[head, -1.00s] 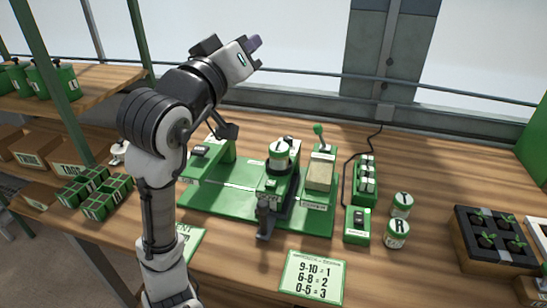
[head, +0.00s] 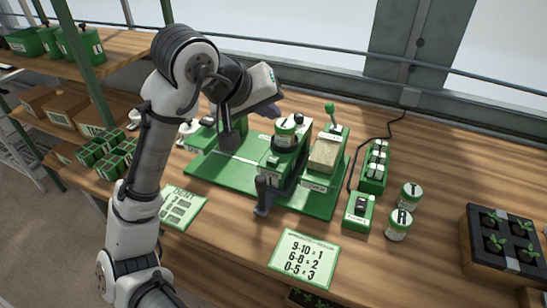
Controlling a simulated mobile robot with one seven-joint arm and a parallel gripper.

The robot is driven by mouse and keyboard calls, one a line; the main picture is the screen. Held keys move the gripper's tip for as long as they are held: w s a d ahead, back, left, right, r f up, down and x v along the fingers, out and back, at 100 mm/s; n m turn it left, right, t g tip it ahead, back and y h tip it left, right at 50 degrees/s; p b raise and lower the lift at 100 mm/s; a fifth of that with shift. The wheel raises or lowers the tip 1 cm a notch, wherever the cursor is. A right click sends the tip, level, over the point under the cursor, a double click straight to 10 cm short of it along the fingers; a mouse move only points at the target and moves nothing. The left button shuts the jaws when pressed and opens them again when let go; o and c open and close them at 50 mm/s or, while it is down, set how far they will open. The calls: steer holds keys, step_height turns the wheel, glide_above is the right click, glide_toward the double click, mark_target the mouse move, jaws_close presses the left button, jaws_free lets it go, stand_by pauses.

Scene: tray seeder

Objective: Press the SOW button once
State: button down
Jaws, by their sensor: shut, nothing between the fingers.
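The green seeder (head: 225,175) stands on the wooden bench. A canister with a white band and green lid (head: 285,132) sits on its middle unit, with a dark lever (head: 264,195) in front. A unit with a tan panel (head: 325,152) and a green-knobbed lever (head: 330,108) is on its right. I cannot make out which control is the SOW button; the small labels are unreadable and my arm covers part of the seeder's left side. My gripper (head: 268,110) is shut and empty, tilted downward above the back of the seeder, left of the canister.
A small green switch box (head: 359,212) and a box with several white-topped parts (head: 375,166) stand right of the seeder, with a cable behind. Canisters T (head: 411,195) and R (head: 399,224) stand beside them. A number card (head: 304,258) lies in front. A seedling tray (head: 503,243) is far right.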

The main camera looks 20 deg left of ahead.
steer(key=b, duration=0.7)
glide_above(270, 162)
step_height(270, 162, down, 7)
steer(key=shift+f, duration=0.1)
steer(key=shift+f+b, duration=0.35)
steer(key=shift+f, duration=0.45)
steer(key=shift+f, duration=0.1)
stand_by(1.1)
steer(key=shift+f, duration=0.3)
steer(key=shift+f+b, duration=0.35)
steer(key=shift+f, duration=0.15)
stand_by(0.6)
steer(key=shift+r, duration=0.15)
steer(key=shift+r+p, duration=0.8)
steer(key=shift+p, duration=0.15)
